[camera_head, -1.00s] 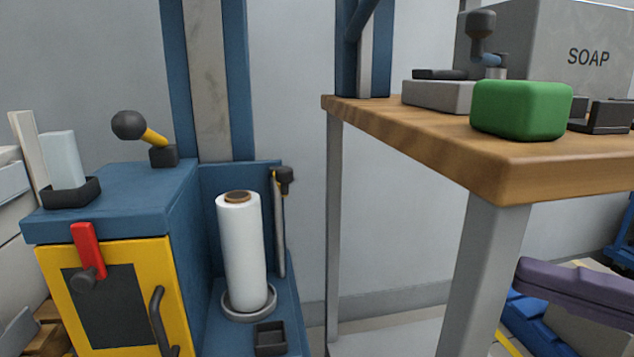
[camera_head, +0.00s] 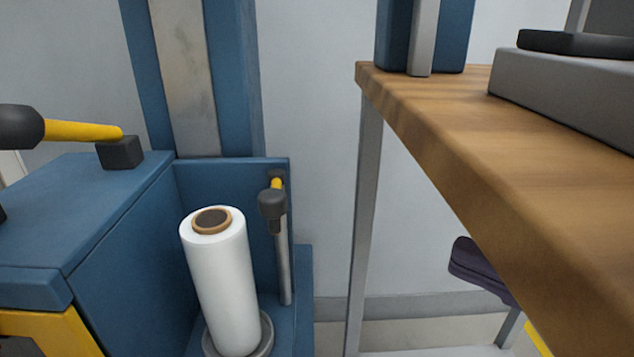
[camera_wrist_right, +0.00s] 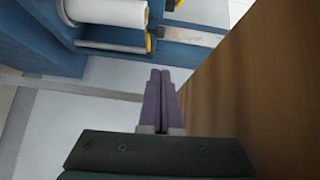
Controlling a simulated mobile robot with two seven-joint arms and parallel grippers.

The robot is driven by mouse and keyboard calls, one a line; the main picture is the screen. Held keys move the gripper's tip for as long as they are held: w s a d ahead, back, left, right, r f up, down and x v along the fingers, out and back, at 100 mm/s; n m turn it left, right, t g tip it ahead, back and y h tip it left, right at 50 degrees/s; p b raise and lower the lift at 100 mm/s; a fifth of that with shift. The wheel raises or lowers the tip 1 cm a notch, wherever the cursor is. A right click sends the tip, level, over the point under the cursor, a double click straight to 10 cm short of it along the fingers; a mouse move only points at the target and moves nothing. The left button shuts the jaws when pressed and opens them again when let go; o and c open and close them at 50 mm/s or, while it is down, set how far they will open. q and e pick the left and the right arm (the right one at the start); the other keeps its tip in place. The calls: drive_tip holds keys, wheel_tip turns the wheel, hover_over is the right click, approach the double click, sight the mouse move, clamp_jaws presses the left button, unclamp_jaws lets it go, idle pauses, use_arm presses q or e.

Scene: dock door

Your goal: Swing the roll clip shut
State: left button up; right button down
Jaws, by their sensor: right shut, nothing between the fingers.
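The roll clip (camera_head: 272,200) shows in the head view as a short yellow arm with a dark knob, at the top of an upright grey rod. It stands just right of the white roll (camera_head: 222,285) and does not touch it there; the clip sticks out toward me. The roll also shows at the top of the right wrist view (camera_wrist_right: 108,12). My right gripper (camera_head: 462,262) has purple fingers and is below the bench edge, right of the clip and apart from it. In the wrist view its fingers (camera_wrist_right: 158,75) are together and empty. My left gripper is out of view.
A wooden bench top (camera_head: 470,130) with a grey leg (camera_head: 363,230) is close to the right gripper. A blue cabinet (camera_head: 90,215) with a yellow-and-black lever (camera_head: 75,130) stands at left. Free space lies between the clip and the bench leg.

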sight(272, 216)
drive_tip(key=s+a+p+x, duration=0.1)
drive_tip(key=p+x, duration=0.1)
drive_tip(key=x, duration=1.1)
drive_tip(key=shift+w, duration=0.15)
drive_tip(key=shift+a, duration=0.2)
drive_tip(key=a, duration=0.2)
drive_tip(key=s+a, duration=0.1)
drive_tip(key=shift+a, duration=0.75)
